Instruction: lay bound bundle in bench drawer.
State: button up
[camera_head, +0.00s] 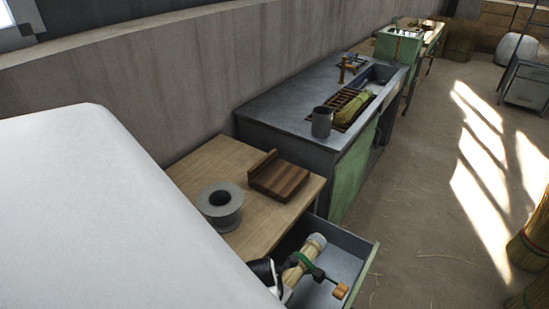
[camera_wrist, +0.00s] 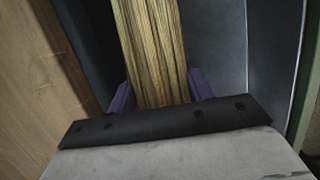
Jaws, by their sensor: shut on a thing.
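The bound bundle, a tan bunch of straight stalks (camera_wrist: 150,45), runs up between the two purple fingers of my gripper (camera_wrist: 161,92) in the wrist view. My gripper is shut on it. In the head view the bundle (camera_head: 293,274) slants over the open bench drawer (camera_head: 345,247), with a pale grey end toward the back. The drawer's grey inside also shows around the bundle in the wrist view (camera_wrist: 225,50). I cannot tell whether the bundle touches the drawer floor. Its near end is hidden by my own body in the head view.
A dark sink counter (camera_head: 285,105) with a grey cup (camera_head: 321,122) stands behind. A green and orange piece (camera_head: 340,291) shows by the bundle. The floor at right is mostly open.

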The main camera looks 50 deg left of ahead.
jog(key=shift+f+b, duration=0.4)
jog(key=shift+f, duration=5)
jog(key=o, duration=1.2)
jog(key=b+v, duration=0.1)
jog(key=v, duration=1.3)
